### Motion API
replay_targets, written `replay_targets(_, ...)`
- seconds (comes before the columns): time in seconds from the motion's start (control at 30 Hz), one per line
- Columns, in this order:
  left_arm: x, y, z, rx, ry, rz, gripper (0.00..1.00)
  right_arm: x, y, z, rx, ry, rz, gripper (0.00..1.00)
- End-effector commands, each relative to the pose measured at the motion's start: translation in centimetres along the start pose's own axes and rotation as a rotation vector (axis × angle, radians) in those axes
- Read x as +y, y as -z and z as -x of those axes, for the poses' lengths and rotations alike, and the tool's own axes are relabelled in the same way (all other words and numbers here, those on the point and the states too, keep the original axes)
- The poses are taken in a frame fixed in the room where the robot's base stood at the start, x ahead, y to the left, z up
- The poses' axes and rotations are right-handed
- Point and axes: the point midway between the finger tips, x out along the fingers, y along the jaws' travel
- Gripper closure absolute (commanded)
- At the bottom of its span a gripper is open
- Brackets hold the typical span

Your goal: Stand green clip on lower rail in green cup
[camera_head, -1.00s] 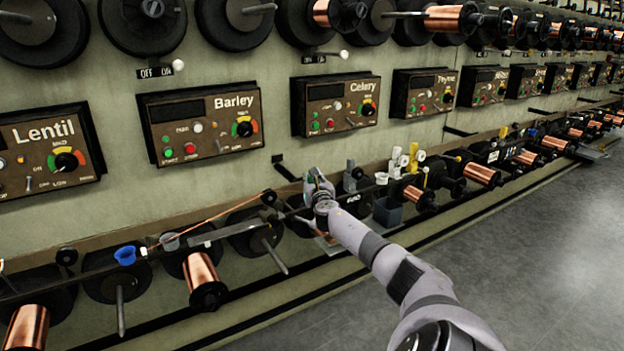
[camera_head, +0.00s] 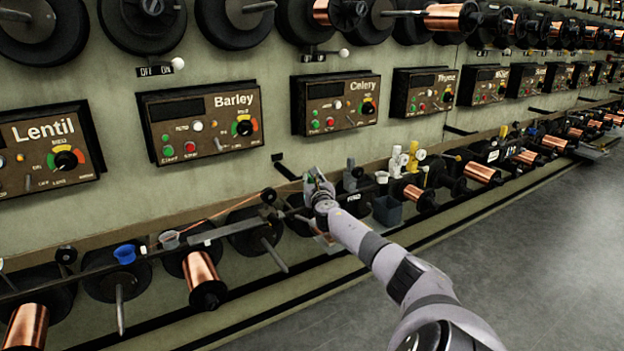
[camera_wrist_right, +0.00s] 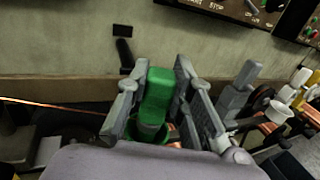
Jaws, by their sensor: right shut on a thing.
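My right gripper (camera_wrist_right: 160,105) is shut on the green clip (camera_wrist_right: 158,90), a bright green block standing roughly upright between the fingers in the right wrist view. A darker green round rim, which looks like the green cup (camera_wrist_right: 148,132), shows just below the clip's lower end. Whether the clip is inside the cup or only above it I cannot tell, as my wrist hides the lower part. In the head view my right gripper (camera_head: 317,184) is at the lower rail below the Celery panel, and the clip and cup are mostly hidden there. My left gripper is not in view.
Along the lower rail stand a blue cup (camera_head: 125,254), a pale grey cup (camera_head: 170,239), a grey upright piece (camera_head: 350,176) and yellow and white pieces. Copper spools (camera_head: 201,272) jut out below. The floor at right is clear.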

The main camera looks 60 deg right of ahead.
Motion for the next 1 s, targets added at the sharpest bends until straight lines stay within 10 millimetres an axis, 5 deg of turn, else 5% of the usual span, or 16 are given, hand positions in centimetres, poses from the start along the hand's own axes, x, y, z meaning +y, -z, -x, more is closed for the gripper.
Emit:
replay_targets(0.47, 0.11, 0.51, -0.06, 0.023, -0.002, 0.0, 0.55, -0.02, 0.03, -0.01, -0.001, 0.0, 0.0, 1.0)
replay_targets(0.5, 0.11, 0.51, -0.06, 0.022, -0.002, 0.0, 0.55, -0.01, 0.03, -0.01, -0.001, 0.0, 0.0, 0.77)
replay_targets(0.83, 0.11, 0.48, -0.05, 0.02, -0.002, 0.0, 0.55, -0.01, 0.05, -0.01, 0.0, 0.0, 0.0, 0.55)
replay_targets(1.0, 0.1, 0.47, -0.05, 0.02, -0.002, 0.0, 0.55, 0.0, 0.07, 0.0, 0.0, 0.0, 0.0, 0.55)
